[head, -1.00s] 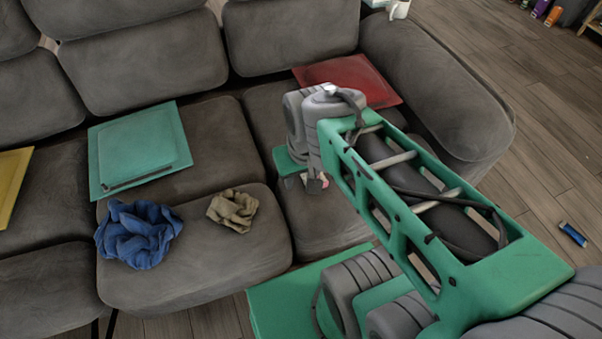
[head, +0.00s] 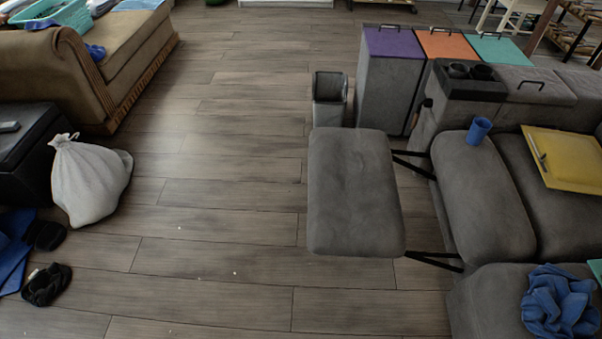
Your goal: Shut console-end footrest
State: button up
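The console-end footrest (head: 355,190) is a grey padded panel. It stands out into the room on black metal struts (head: 425,165), with a gap between it and the sofa seat (head: 485,205) behind it. Its top is bare. The console (head: 462,85) has two dark cup holders and stands beyond that seat. My gripper is not in this view.
A small grey bin (head: 330,98) stands just beyond the footrest. A blue cup (head: 478,131) and a yellow folder-like panel (head: 565,158) rest on the seats. A blue cloth (head: 560,302) lies lower right. A white sack (head: 88,180) and dark slippers (head: 47,284) are left. The middle floor is clear.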

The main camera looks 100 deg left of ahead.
aim_at(355, 209)
jog(key=k, duration=1.1)
jog(key=u, duration=2.6)
jog(key=k, duration=0.65)
jog(key=u, duration=0.2)
jog(key=i, duration=1.1)
jog(key=z, duration=0.35)
